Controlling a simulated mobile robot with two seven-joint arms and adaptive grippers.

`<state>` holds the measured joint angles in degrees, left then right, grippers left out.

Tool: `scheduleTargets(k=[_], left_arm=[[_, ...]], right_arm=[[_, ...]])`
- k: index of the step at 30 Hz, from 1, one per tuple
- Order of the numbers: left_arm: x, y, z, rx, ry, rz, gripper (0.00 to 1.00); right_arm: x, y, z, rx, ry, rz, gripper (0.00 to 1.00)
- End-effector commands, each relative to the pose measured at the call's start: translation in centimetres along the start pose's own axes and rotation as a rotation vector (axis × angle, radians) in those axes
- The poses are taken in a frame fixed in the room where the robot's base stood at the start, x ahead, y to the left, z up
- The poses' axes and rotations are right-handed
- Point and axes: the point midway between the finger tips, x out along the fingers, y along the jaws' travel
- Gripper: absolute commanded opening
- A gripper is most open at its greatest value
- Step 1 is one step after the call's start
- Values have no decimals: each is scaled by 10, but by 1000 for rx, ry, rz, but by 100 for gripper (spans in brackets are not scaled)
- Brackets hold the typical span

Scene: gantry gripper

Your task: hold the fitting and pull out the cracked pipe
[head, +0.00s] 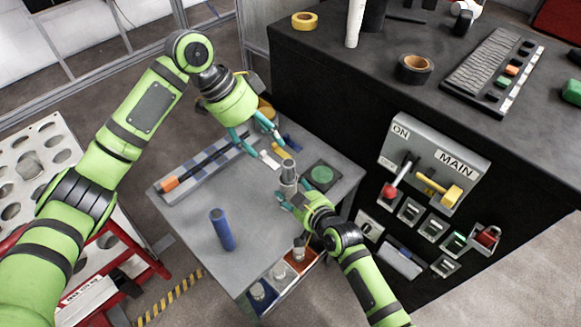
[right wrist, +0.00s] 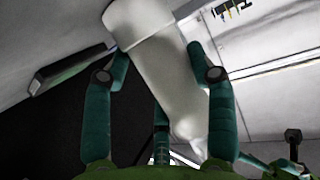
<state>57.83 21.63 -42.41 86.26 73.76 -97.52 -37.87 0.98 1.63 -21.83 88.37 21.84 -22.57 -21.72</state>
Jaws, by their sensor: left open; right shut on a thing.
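A grey upright cylindrical piece, which looks like the fitting (head: 288,186), stands near the table's right side. A narrower grey pipe-like part (head: 288,166) rises from it. No crack can be made out. My right gripper (head: 292,193) is shut around the lower piece. In the right wrist view, its teal fingers (right wrist: 165,85) lie on both sides of a pale cylinder (right wrist: 150,50) with a wider end at the upper left. My left gripper (head: 263,146) is open and empty, above and left of the pipe's top.
A blue pipe (head: 222,230) stands at the front of the grey table (head: 195,225). A green disc (head: 322,177) lies right of the fitting, and a long rack (head: 205,163) lies behind left. The dark bench with switches (head: 435,175) borders the right.

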Motion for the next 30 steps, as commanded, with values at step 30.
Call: scheduleTargets(k=[30], left_arm=[[21,14,-45,-1263,-287,-416,58]], right_arm=[[0,0,2,0,-4,-1,25]])
